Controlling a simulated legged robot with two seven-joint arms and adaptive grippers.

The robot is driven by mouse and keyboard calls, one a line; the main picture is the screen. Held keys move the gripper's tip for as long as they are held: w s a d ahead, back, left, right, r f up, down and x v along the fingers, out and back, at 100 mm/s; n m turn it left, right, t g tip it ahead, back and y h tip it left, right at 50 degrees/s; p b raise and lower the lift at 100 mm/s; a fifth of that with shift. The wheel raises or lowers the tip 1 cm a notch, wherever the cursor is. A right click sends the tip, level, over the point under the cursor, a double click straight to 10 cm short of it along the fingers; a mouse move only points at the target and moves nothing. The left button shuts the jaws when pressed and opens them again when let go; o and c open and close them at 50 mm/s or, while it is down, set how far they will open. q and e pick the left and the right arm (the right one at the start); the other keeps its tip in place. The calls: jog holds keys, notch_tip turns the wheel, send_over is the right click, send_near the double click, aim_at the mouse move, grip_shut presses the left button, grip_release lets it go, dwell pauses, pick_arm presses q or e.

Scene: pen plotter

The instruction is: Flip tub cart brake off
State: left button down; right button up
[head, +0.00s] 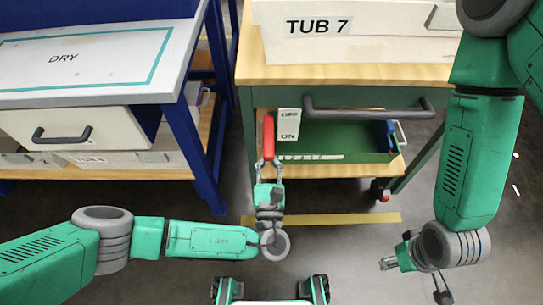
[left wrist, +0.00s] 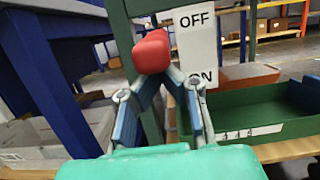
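The tub cart (head: 350,75) has a wooden top and a green frame. Its red brake lever (head: 268,138) stands upright at the left front leg, left of the white OFF/ON plate (head: 289,125). In the left wrist view, the lever's red end (left wrist: 152,52) is beside OFF on the plate (left wrist: 197,50). My left gripper (head: 268,163) is at the lever's lower end. Its fingers converge on the red part and look closed around it. The fingers hide the lower lever. My right gripper (head: 388,264) is low at right, away from the cart, with its finger gap unclear.
A white TUB 7 bin (head: 350,45) sits on the cart. A green tray (head: 335,140) is on the lower shelf, beneath a grey handle (head: 368,107). A blue-framed DRY table (head: 180,130) stands left. A yellow floor strip (head: 345,218) runs before the cart, with open floor around it.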

aim_at(271, 149)
pick_arm(q)
jog(key=shift+s+d+r+g+p, duration=0.15)
jog(key=shift+r+g+p, duration=2.25)
jog(key=shift+p, duration=4.5)
jog(key=shift+r+t+p, duration=0.3)
jog(key=shift+r+p, duration=0.15)
jog(key=shift+p, duration=0.2)
jog(key=shift+w+d+r, duration=0.1)
jog(key=shift+w+d, duration=0.05)
jog(key=shift+w, duration=0.05)
